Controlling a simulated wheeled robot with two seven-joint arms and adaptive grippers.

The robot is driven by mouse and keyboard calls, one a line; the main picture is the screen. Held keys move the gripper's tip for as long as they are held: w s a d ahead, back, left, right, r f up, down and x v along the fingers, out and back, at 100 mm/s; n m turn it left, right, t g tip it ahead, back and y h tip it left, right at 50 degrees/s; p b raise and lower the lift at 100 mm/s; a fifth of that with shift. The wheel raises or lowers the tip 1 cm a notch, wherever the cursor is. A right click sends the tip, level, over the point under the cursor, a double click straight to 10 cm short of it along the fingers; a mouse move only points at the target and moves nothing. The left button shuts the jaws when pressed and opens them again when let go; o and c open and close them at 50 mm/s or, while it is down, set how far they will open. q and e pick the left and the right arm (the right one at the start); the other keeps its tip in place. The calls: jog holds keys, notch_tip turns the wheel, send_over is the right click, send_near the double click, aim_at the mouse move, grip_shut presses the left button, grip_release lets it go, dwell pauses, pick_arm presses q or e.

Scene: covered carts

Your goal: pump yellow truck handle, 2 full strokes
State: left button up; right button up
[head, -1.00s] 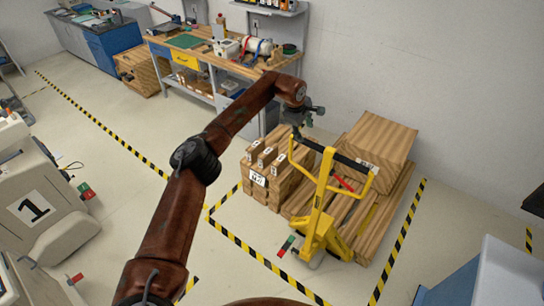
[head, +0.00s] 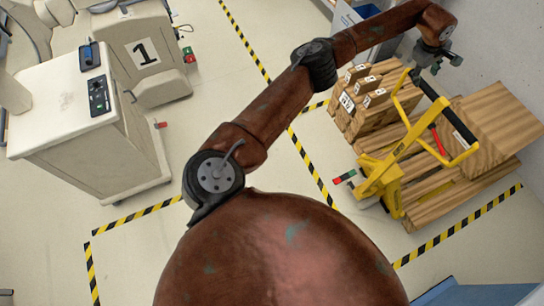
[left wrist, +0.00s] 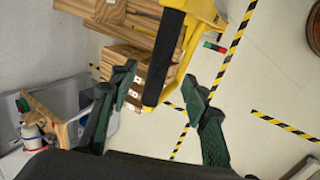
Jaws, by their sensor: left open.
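The yellow pallet truck (head: 385,178) stands at the right of the head view, with its yellow handle loop tilted up and a black grip bar (head: 447,110) across it. A red lever sits inside the loop. My left gripper (head: 437,62) is just above the upper end of the handle in the head view, open and empty. In the left wrist view the black grip bar (left wrist: 163,58) shows between the two spread green fingers (left wrist: 157,80). I cannot tell how deep it lies between them; neither finger visibly presses on it. My right gripper is in neither view.
Wooden blocks with labels (head: 365,100) and a large wooden crate (head: 495,130) sit on the pallet by the truck. Yellow-black floor tape (head: 310,165) surrounds them. A beige machine marked 1 (head: 145,50) and a beige cabinet (head: 90,120) stand left. Open floor lies between.

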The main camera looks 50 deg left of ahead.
aim_at(424, 83)
pick_arm(q)
jog(key=shift+b+x, duration=1.25)
jog(key=shift+x, duration=1.15)
jog(key=shift+b+x, duration=0.9)
jog(key=shift+x, duration=0.2)
jog(key=shift+r, duration=0.1)
jog(key=shift+c, duration=0.8)
grip_shut()
